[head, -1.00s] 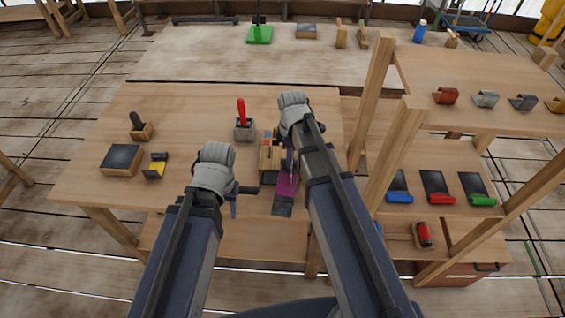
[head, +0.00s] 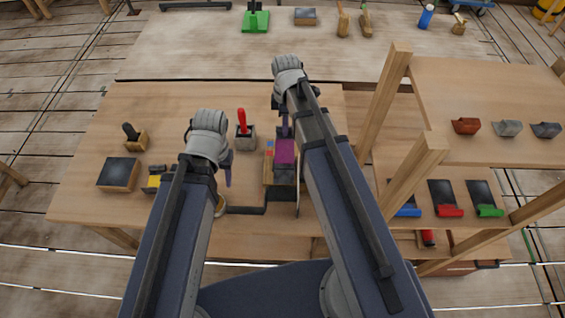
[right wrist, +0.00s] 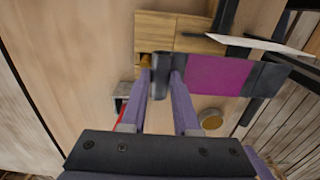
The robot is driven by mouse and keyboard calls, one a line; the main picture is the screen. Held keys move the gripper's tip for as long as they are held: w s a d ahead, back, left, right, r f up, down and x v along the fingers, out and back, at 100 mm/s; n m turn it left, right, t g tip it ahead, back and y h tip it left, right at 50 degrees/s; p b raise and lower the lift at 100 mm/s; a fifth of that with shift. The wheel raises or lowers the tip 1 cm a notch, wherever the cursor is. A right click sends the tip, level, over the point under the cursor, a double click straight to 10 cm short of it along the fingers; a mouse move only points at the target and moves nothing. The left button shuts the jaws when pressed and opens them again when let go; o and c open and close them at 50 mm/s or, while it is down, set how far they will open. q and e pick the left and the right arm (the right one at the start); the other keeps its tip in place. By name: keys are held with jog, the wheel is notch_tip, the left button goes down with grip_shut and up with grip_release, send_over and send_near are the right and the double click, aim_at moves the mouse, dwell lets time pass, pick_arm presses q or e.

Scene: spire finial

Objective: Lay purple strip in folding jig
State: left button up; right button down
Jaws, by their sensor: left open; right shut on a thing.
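The purple strip (head: 285,152) has a purple middle and dark ends. My right gripper (head: 284,127) is shut on its far dark end. In the right wrist view the strip (right wrist: 215,75) runs rightward from between the fingertips (right wrist: 162,78). The folding jig (head: 268,170), a wooden block with dark metal parts and a black crank-like bar, is beside and partly under the strip; its wood also shows in the right wrist view (right wrist: 168,35). I cannot tell whether the strip touches the jig. My left gripper (head: 228,170) is open and empty, left of the jig.
A grey holder with a red-handled tool (head: 244,132) stands between the arms, behind the jig. A dark-topped block (head: 118,174) and a yellow-and-black item (head: 156,180) are at left. Wooden posts (head: 385,95) and a shelf stand right.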

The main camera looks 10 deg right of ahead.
aim_at(285, 138)
pick_arm(q)
notch_tip(285, 138, down, 6)
jog(key=b, duration=0.6)
jog(key=shift+f, duration=0.2)
pick_arm(e)
jog(key=shift+f, duration=3.15)
pick_arm(q)
jog(key=shift+f, duration=0.1)
pick_arm(e)
jog(key=shift+f, duration=0.15)
pick_arm(q)
notch_tip(285, 138, down, 4)
jog(key=b, duration=0.4)
jog(key=shift+r, duration=0.25)
pick_arm(e)
notch_tip(285, 138, down, 3)
jog(key=shift+f, duration=0.2)
pick_arm(q)
jog(key=shift+f, duration=0.2)
pick_arm(e)
jog(key=shift+f, duration=0.2)
pick_arm(q)
jog(key=shift+r, duration=0.1)
pick_arm(e)
jog(key=c, duration=0.7)
grip_release()
jog(key=shift+o, duration=0.2)
